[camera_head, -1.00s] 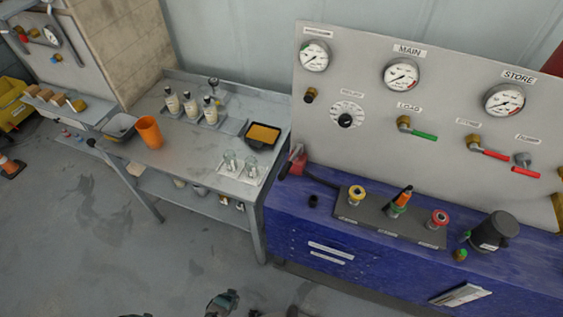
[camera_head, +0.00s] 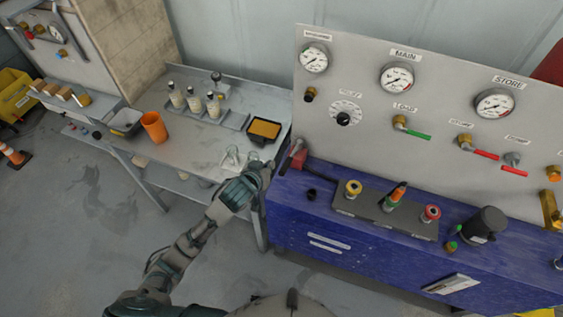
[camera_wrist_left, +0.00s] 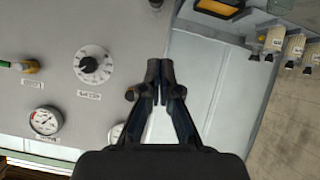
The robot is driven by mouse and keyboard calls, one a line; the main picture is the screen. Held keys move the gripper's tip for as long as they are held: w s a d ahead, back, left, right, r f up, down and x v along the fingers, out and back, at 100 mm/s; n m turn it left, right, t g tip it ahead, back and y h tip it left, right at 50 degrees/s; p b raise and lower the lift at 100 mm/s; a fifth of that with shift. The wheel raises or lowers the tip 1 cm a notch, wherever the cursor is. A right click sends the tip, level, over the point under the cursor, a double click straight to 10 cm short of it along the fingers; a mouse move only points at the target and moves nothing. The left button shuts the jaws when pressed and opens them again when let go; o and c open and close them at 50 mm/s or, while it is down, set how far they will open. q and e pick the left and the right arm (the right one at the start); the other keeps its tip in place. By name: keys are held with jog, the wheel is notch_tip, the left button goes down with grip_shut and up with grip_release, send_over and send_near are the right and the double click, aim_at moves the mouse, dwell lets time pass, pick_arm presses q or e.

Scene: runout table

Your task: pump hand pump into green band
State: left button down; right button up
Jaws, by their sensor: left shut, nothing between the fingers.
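The hand pump appears to be the red fitting (camera_head: 298,153) at the left end of the blue bench, below the gauge panel. A dark bar runs from it to the right along the bench top. My left gripper (camera_head: 268,168) is just left of the red fitting, apart from it as far as I can tell. In the left wrist view my left gripper (camera_wrist_left: 160,78) is shut and empty. The leftmost gauge (camera_head: 314,60), the MAIN gauge (camera_head: 397,77) and the STORE gauge (camera_head: 494,103) are on the panel. Their bands are too small to read. My right gripper is not in view.
A black regulator dial (camera_head: 344,118) and several coloured valve levers sit on the panel. The blue bench (camera_head: 335,217) carries a fitting block and a black canister (camera_head: 486,226). The grey side table (camera_head: 190,151) holds bottles, glasses, an orange cup (camera_head: 154,127) and a tray.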

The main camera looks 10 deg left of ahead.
pick_arm(q)
jog(key=shift+s+d+r, duration=0.15)
jog(key=shift+s+r, duration=0.15)
jog(key=shift+r, duration=0.4)
jog(key=p, duration=0.1)
send_over(282, 168)
jog(key=w, duration=0.1)
notch_tip(282, 168, down, 5)
jog(key=f+p, duration=0.1)
jog(key=f, duration=0.2)
jog(key=shift+s, duration=0.2)
jog(key=shift+s+f, duration=0.25)
jog(key=shift+f, duration=0.25)
jog(key=shift+f, duration=0.1)
